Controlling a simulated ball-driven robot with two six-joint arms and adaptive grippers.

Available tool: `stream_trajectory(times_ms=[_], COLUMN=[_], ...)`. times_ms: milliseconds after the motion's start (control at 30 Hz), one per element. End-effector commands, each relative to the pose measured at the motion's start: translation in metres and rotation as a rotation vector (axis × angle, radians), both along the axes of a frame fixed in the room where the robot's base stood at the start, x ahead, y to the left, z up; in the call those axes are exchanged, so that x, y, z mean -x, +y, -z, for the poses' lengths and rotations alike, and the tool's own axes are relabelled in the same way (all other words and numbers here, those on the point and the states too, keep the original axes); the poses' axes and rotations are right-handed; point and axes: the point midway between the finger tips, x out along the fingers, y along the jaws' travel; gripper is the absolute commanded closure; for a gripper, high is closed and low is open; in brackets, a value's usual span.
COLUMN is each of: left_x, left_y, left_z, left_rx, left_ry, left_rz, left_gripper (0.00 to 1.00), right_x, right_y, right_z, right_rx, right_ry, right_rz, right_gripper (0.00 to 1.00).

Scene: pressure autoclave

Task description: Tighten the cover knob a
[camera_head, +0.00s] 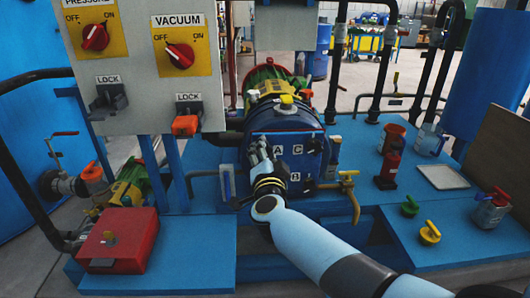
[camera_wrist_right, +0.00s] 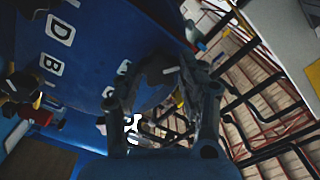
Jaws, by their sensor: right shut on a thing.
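The blue round cover (camera_head: 290,137) of the autoclave faces me in the head view. It carries white letter plates; plate A (camera_head: 279,149), plate C (camera_head: 298,148) and plate B (camera_head: 295,176) are readable. My right gripper (camera_head: 262,153) is at the left side of the cover, beside plate A. Its fingers are shut on cover knob a, which the fingers mostly hide. In the right wrist view the right gripper (camera_wrist_right: 165,72) lies close against the blue cover (camera_wrist_right: 105,35), with plate A (camera_wrist_right: 133,123) by one finger. My left gripper is not in view.
A control panel (camera_head: 140,60) with red switches hangs at upper left. A red box (camera_head: 118,240) sits on the blue bench at lower left. A brass tap (camera_head: 348,187) juts out right of the cover. Red fire-extinguisher-like parts (camera_head: 389,165) and yellow knob (camera_head: 430,233) stand at right.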

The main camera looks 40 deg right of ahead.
Motion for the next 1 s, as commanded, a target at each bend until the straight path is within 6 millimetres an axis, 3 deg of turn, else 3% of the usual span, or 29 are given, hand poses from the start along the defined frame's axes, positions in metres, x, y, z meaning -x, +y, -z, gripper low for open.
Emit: stream_trajectory(times_ms=[1000], left_x=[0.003], left_y=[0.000], left_z=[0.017], left_rx=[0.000], left_ry=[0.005], left_rz=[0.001], left_gripper=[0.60], right_x=[0.001], right_y=[0.000], right_z=[0.004], right_rx=[-0.756], right_ry=[-0.461], right_rz=[0.000], right_gripper=[0.93])
